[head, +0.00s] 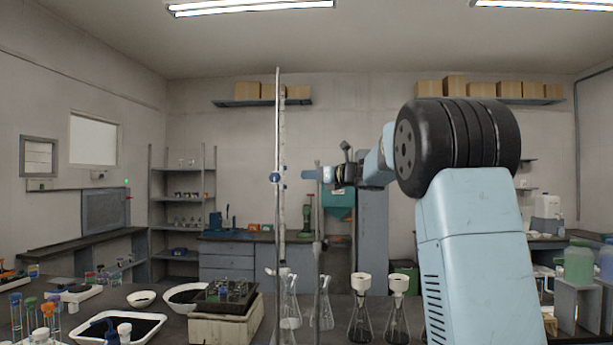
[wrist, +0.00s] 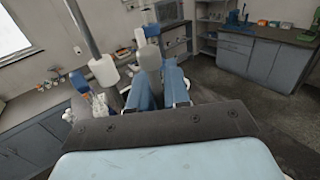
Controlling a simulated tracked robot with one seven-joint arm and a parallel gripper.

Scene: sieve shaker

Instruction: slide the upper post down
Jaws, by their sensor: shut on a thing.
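A tall thin post (head: 277,120) stands upright left of centre in the head view, with a blue fitting (head: 275,178) partway up. A second, shorter upright post (head: 318,270) stands to its right. My gripper (head: 313,175) is at the upper end of this shorter post, right of the blue fitting. In the wrist view my gripper's blue fingers (wrist: 160,92) are close together on a pale piece (wrist: 150,60). A grey post (wrist: 82,25) with a white collar (wrist: 103,70) runs beside them on the left. The exact contact is hidden by the fingers.
Flasks (head: 290,305) stand near the posts' lower ends, with more glassware (head: 363,310) to the right. A dark-topped device (head: 225,292) and white trays (head: 130,325) fill the bench on the left. The air around the posts' upper parts is mostly clear.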

